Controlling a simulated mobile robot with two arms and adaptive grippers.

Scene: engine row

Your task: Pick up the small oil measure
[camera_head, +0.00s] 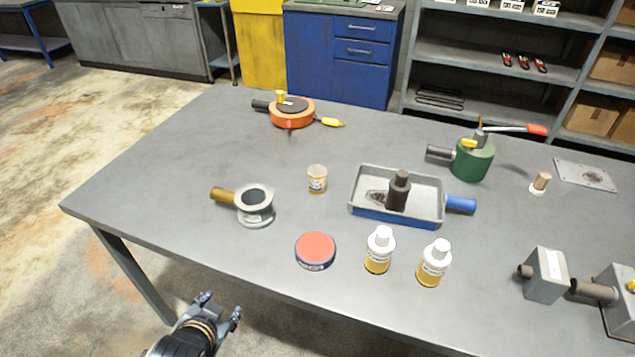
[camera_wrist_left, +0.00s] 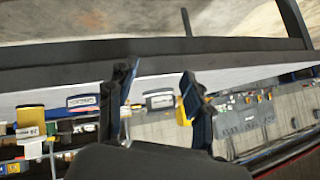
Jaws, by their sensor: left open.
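A small clear cup with amber contents and a label, which looks like the small oil measure (camera_head: 317,180), stands upright near the middle of the grey table (camera_head: 140,180). My left gripper (camera_head: 221,306) is open and empty. It is off the table's front edge, left of and well in front of the cup, and far from touching it. In the left wrist view the two fingers of my left gripper (camera_wrist_left: 158,82) are spread with nothing between them, and I cannot make out the cup there. My right gripper is not in view.
Near the cup are a grey round pot (camera_head: 254,207) with a brown handle, a red-topped tin (camera_head: 316,250) and a blue-handled tray (camera_head: 365,215). Two white-capped bottles (camera_head: 379,252) (camera_head: 434,265) stand at the front. The table's left part is clear.

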